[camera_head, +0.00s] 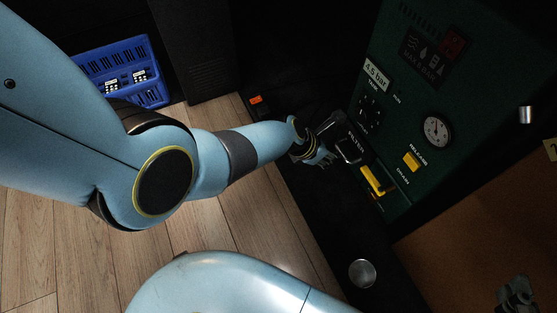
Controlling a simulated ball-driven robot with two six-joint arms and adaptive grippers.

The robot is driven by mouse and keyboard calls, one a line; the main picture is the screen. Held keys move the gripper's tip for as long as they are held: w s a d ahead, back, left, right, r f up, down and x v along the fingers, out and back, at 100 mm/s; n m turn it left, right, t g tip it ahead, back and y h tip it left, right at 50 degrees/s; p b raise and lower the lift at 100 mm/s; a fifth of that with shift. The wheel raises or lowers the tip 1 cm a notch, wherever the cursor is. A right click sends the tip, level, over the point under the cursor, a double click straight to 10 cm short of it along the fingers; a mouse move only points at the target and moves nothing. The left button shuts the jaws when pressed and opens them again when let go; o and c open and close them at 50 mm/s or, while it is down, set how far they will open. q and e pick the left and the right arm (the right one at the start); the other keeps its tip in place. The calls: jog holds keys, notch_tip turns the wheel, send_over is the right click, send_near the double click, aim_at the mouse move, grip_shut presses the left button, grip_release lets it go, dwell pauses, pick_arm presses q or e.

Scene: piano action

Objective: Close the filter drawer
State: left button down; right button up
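The filter drawer (349,150) is a small dark block with a FILTER label on the lower left of the dark green machine panel (400,115). It seems to stand out from the panel; how far, I cannot tell. My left arm reaches in from the left, and my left gripper (326,146) is right beside the drawer's front. Whether it touches the drawer is unclear, and its fingers are too dark and small to read. What seems to be my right gripper (516,295) is at the bottom right corner, partly cut off and away from the drawer.
A yellow handle (376,182) sits just below the drawer. A gauge (437,130) and a yellow RELEASE button (411,161) are to its right. A round silver disc (362,272) lies on the black surface. A blue crate (118,68) stands at the upper left.

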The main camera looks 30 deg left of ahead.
pick_arm(q)
jog(key=shift+w+d, duration=0.3)
jog(key=shift+w, duration=0.1)
pick_arm(e)
jog(key=shift+w+r, duration=0.25)
pick_arm(q)
jog(key=shift+w, duration=0.1)
jog(key=shift+r, duration=0.1)
pick_arm(e)
jog(key=shift+a, duration=0.1)
